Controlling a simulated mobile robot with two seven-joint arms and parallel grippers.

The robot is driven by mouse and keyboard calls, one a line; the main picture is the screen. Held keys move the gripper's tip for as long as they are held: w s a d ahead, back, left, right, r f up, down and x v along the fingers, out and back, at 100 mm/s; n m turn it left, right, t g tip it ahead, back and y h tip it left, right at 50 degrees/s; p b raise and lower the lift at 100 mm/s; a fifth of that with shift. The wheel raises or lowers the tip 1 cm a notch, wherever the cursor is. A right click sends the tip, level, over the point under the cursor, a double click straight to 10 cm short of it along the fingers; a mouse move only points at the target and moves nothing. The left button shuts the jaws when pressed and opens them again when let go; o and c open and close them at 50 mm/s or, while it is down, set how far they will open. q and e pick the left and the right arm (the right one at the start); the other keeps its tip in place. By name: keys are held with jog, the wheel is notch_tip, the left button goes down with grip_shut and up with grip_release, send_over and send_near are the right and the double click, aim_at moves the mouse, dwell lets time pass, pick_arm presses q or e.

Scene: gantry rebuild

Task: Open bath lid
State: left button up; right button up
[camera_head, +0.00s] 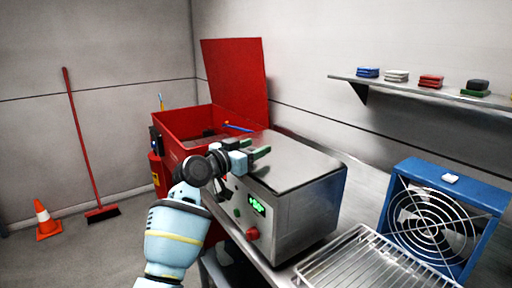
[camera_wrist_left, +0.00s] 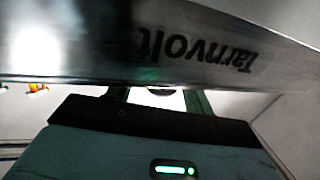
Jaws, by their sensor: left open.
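The steel bath (camera_head: 290,222) stands on the bench with a green display and a red knob on its front. Its flat steel lid (camera_head: 300,166) lies shut on top. My left gripper (camera_head: 260,154) is at the lid's left edge, its green fingers open and apart. In the left wrist view the fingers (camera_wrist_left: 157,98) reach to a steel face (camera_wrist_left: 90,45) with upside-down "Tarnvolt" lettering, which hides their tips. I cannot tell whether they touch it. My right gripper is not in view.
A red tub (camera_head: 185,124) with its red lid (camera_head: 236,80) raised stands behind the bath. A wire rack (camera_head: 365,262) and blue fan (camera_head: 450,215) are at the right. A wall shelf (camera_head: 430,90) holds small stacks. A broom (camera_head: 82,150) and cone (camera_head: 44,220) stand left.

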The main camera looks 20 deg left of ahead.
pick_arm(q)
jog(key=shift+w+d, duration=0.3)
jog(key=shift+w, duration=0.25)
grip_shut()
